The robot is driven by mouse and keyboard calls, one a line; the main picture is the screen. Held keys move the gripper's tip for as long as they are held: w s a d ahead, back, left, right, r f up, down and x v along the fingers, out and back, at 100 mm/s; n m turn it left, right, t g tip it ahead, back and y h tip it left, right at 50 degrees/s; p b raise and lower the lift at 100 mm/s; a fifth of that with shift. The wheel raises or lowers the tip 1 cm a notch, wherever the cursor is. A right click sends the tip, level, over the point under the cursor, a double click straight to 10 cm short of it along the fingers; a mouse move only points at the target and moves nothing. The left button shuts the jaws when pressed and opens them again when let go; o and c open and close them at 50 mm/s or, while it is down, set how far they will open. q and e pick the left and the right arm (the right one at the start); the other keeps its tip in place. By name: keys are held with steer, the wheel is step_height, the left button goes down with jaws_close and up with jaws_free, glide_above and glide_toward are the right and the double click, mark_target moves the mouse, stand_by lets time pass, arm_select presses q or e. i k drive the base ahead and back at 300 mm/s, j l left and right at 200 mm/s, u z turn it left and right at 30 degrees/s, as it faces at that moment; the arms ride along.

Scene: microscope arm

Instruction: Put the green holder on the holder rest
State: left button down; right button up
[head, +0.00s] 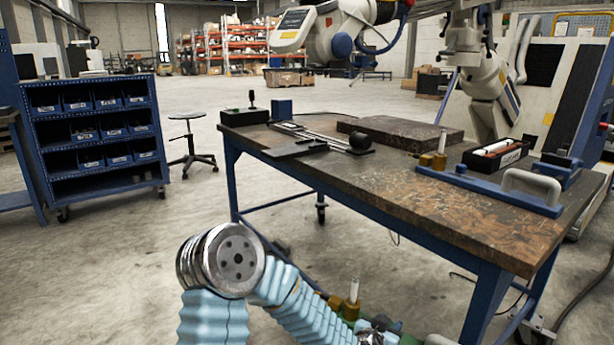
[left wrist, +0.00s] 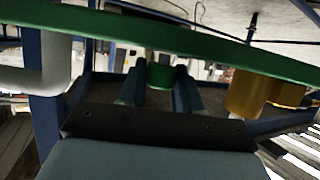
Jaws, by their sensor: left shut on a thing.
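The green holder (head: 408,339) is low in the head view, in front of the table, mostly cut off by the lower edge. A brass-coloured block with a white rod (head: 352,303) and part of a white handle show on it. My left gripper (head: 378,329) is shut on the holder. In the left wrist view the green holder (left wrist: 150,30) crosses the top as a long bar, and its green lug sits between the fingers of my left gripper (left wrist: 160,80). I cannot tell for sure which thing is the holder rest. My right gripper is not in view.
The workbench (head: 470,215) carries a blue plate with a white handle (head: 490,188), a dark slab (head: 400,132), a flat dark device with rods (head: 295,148) and a labelled box (head: 495,154). Blue shelving (head: 95,130) and a stool (head: 187,140) stand to the left.

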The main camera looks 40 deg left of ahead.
mark_target(282, 151)
steer(key=j+z, duration=0.15)
steer(key=j, duration=0.4)
steer(key=j+z, duration=0.1)
steer(key=j, duration=0.5)
steer(key=k+j+z, duration=0.15)
steer(key=j, duration=0.4)
steer(key=j+z, duration=0.15)
steer(key=j, duration=0.4)
steer(key=k+j, duration=0.1)
steer(key=j, duration=0.4)
steer(key=k+j, duration=0.1)
steer(key=j, duration=0.35)
steer(key=k+j, duration=0.1)
steer(key=j, duration=0.4)
steer(key=k+j, duration=0.1)
steer(key=j, duration=0.35)
steer(key=k+j, duration=0.1)
steer(key=j, duration=0.4)
steer(key=z, duration=0.05)
